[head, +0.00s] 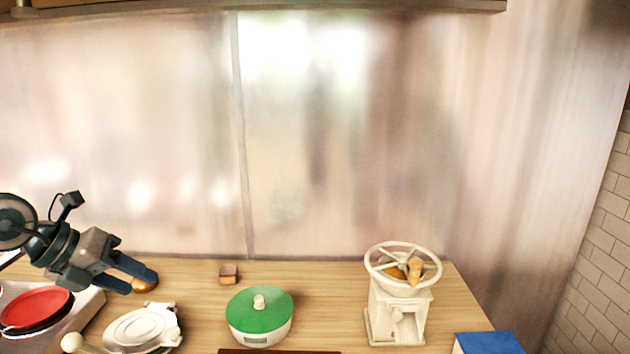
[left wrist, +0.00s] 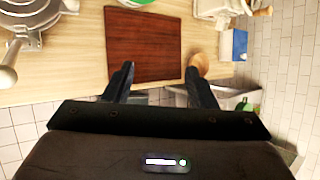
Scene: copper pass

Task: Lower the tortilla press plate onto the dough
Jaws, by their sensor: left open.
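The tortilla press (head: 140,328) is a pale metal round plate with lugs, at the front left of the wooden counter. Its handle ends in a cream knob (head: 72,342) at the left. The press also shows at the top left of the left wrist view (left wrist: 28,22), with the handle below it. I cannot make out the dough or how far the plate is raised. My left gripper (head: 144,281) is open above the counter, behind the press in the head view and apart from it; its fingers also show in the left wrist view (left wrist: 158,85). My right gripper is not in view.
A red pan (head: 36,308) is at the left. A green-lidded scale (head: 260,310), small brown block (head: 229,274), white grinder (head: 398,316) and blue box (head: 488,344) stand rightward. A red-brown board (left wrist: 142,45) lies beside the press. A tan round thing (left wrist: 198,65) shows near one finger.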

